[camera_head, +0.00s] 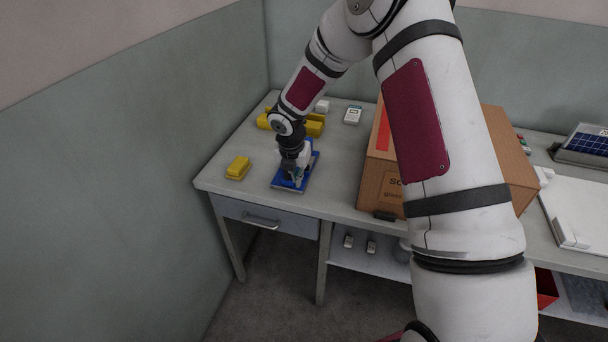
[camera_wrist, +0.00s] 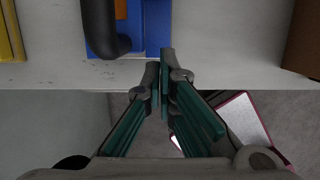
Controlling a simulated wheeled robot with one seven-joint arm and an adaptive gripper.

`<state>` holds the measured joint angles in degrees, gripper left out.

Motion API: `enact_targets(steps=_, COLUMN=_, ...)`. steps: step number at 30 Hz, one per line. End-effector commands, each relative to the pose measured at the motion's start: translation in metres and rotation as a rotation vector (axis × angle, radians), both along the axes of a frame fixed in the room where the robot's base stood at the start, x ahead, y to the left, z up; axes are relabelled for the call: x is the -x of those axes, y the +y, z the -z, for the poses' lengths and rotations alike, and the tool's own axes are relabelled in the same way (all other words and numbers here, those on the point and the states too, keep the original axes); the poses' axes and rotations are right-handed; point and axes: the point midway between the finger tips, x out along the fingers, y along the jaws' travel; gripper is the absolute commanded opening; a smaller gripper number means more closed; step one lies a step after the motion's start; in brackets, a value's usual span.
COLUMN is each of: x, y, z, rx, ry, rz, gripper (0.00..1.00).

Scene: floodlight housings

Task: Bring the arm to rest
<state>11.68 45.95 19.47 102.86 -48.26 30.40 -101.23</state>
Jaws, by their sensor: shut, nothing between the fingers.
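My gripper (camera_head: 298,181) is low over the front edge of the grey table, at the blue board in the head view. In the wrist view my gripper (camera_wrist: 160,65) has its two fingertips together with nothing between them. The fingertips are just in front of the blue board (camera_wrist: 158,25) and over the table's front edge. My arm reaches down from the upper right across the head view and hides part of the table. Whether the fingers touch the board cannot be told.
A yellow housing (camera_head: 238,167) lies left of the board, with more yellow parts (camera_head: 314,128) behind. A cardboard box (camera_head: 377,173) stands to the right on the table (camera_head: 335,205). A white-grey device (camera_head: 353,115) lies farther back. A wall closes the left side.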

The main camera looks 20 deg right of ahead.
Motion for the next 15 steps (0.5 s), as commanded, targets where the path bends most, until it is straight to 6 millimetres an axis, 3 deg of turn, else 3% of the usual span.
enact_targets(steps=1, x=-0.001, y=-0.001, z=-0.015, rx=0.001, ry=-0.009, rz=0.004, gripper=0.0)
enact_targets(steps=7, x=0.007, y=0.005, z=-0.053, rx=0.001, ry=-0.009, rz=0.004, gripper=0.0)
enact_targets(steps=15, x=0.014, y=0.01, z=-0.084, rx=0.001, ry=-0.007, rz=0.004, gripper=0.0)
